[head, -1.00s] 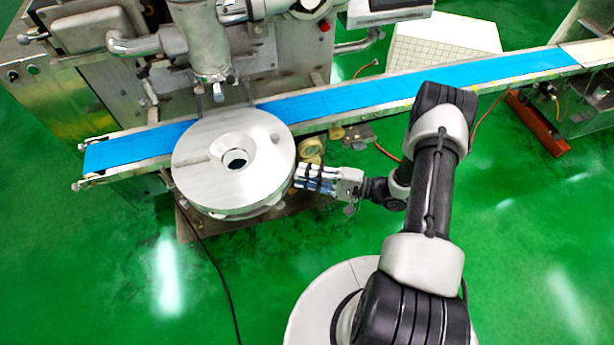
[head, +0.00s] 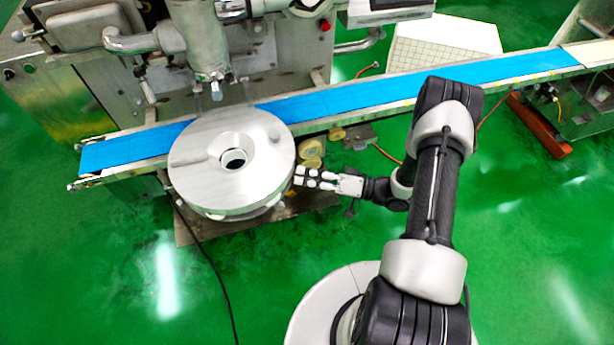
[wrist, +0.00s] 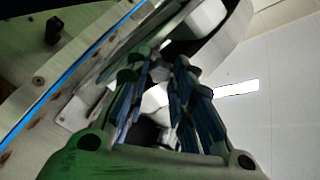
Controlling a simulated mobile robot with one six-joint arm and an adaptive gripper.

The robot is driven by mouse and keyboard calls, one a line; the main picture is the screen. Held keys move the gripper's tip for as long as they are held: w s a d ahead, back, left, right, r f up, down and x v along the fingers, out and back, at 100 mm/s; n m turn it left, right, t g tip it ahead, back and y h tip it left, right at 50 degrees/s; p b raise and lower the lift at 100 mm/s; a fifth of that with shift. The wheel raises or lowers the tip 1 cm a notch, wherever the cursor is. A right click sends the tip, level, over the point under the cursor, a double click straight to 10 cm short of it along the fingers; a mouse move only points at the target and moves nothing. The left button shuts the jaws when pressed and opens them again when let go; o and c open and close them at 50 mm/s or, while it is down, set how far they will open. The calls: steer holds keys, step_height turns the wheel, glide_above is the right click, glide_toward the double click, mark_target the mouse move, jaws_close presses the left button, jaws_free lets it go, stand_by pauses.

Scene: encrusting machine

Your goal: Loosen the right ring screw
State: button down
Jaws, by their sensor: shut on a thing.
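The round metal disc housing (head: 215,180) with a central hole sits in front of the blue belt in the head view. My gripper (head: 305,178) is at the right edge of this disc, reaching in from the right. In the wrist view my gripper (wrist: 160,95) points at the disc's side, with its fingers close around a small part between them. The right ring screw itself is not clearly visible; the fingers and the disc's rim hide it. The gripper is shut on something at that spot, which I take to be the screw.
The blue conveyor belt (head: 340,97) runs behind the disc. The encrusting machine's nozzle (head: 210,75) hangs above and behind the disc. Small yellowish rollers (head: 312,150) sit close behind my gripper. The green floor in front is clear apart from a black cable (head: 222,285).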

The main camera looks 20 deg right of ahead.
steer(key=n+b, duration=0.6)
steer(key=n, duration=1.5)
steer(key=shift+s, duration=0.1)
steer(key=shift+n, duration=0.5)
steer(key=c, duration=1.4)
jaws_free()
